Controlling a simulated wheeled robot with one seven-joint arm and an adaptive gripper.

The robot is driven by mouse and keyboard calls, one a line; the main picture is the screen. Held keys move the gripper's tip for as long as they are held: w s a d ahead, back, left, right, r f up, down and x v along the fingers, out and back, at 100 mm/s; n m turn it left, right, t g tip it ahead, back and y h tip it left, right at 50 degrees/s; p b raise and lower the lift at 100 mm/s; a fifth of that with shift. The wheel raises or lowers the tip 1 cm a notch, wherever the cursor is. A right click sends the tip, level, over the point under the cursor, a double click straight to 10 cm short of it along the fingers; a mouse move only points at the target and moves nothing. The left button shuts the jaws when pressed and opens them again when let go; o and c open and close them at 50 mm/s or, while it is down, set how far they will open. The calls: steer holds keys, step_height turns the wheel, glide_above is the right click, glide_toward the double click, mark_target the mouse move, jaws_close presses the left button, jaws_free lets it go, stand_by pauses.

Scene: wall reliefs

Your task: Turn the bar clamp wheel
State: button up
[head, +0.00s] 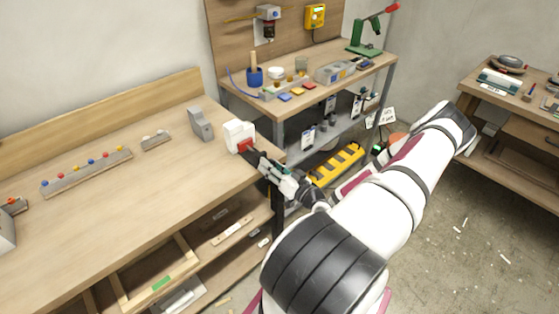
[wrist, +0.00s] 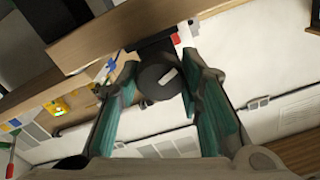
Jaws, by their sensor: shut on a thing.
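The bar clamp wheel (wrist: 157,79) is a dark round knob with a pale mark on its face. It sits between my gripper's teal-padded fingers in the wrist view, and my gripper (wrist: 161,71) is shut on it. A dark block (wrist: 150,46) lies behind the wheel, against a wooden edge, with a bit of red beside it. In the head view my gripper (head: 262,160) reaches the right end of the workbench (head: 120,205), close to a white block with a red part (head: 239,136). The wheel itself is hidden there by my gripper.
A grey block (head: 201,124) and a strip with coloured knobs (head: 87,172) stand on the workbench. Behind is a second bench (head: 352,79) crowded with tools and bins. A yellow-and-black case (head: 337,164) lies below it. Open floor (head: 450,235) shows at right.

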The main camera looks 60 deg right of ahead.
mark_target(271, 162)
steer(key=shift+m+p, duration=0.5)
steer(key=shift+p, duration=0.8)
steer(key=o, duration=1.2)
step_height(271, 162, up, 10)
steer(key=shift+c, duration=0.2)
